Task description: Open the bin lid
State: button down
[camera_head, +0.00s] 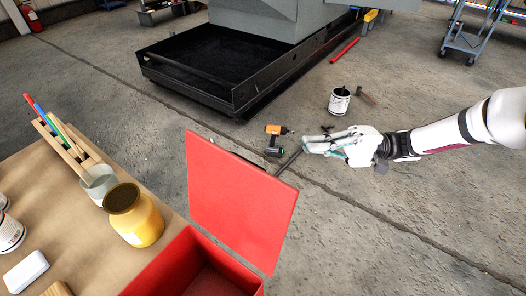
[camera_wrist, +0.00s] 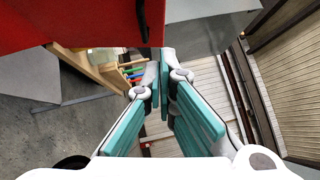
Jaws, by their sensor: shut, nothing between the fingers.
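The red bin (camera_head: 252,287) is at the bottom of the head view, its inside partly visible. Its red lid (camera_head: 236,200) stands raised and roughly upright, leaving the bin open. In the wrist view the lid (camera_wrist: 70,22) fills the upper left, with a black handle (camera_wrist: 142,22) on its face. My gripper (camera_head: 304,148) is on the far right side of the lid, its fingers shut and empty. In the wrist view the fingertips (camera_wrist: 163,62) are close to the lid's lower edge; I cannot tell whether they touch it. A dark bar shows between lid and gripper.
A table (camera_head: 85,235) at left holds a yellow jar (camera_head: 142,226), a grey cup (camera_head: 98,181) and a wooden rack (camera_head: 68,145) with coloured sticks. An orange drill (camera_head: 275,139) and a paint can (camera_head: 339,101) are on the floor. Floor at lower right is clear.

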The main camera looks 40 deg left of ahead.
aim_at(243, 167)
jog(key=shift+s+d+r+p+x, duration=0.1)
jog(key=shift+s+d+p+x, duration=0.2)
jog(key=shift+x, duration=1.8)
jog(key=shift+s+d+r+p+x, duration=0.1)
jog(key=shift+s+d+p+x, duration=0.25)
jog(key=shift+x, duration=1.75)
jog(key=shift+s+d+p+x, duration=0.15)
jog(key=shift+d+p+x, duration=0.25)
jog(key=shift+x, duration=1.75)
jog(key=shift+n+t+h, duration=0.4)
jog(key=shift+n+t, duration=0.1)
jog(key=s+p, duration=0.1)
jog(key=s+r+p, duration=0.1)
jog(key=s+p, duration=0.1)
jog(key=shift+s+d+r, duration=0.25)
jog(key=shift+s+r, duration=0.1)
jog(key=shift+s, duration=0.05)
jog(key=shift+s+d+p, duration=0.1)
jog(key=shift+s+p, duration=0.25)
jog(key=shift+s, duration=0.2)
jog(key=shift+w, duration=0.1)
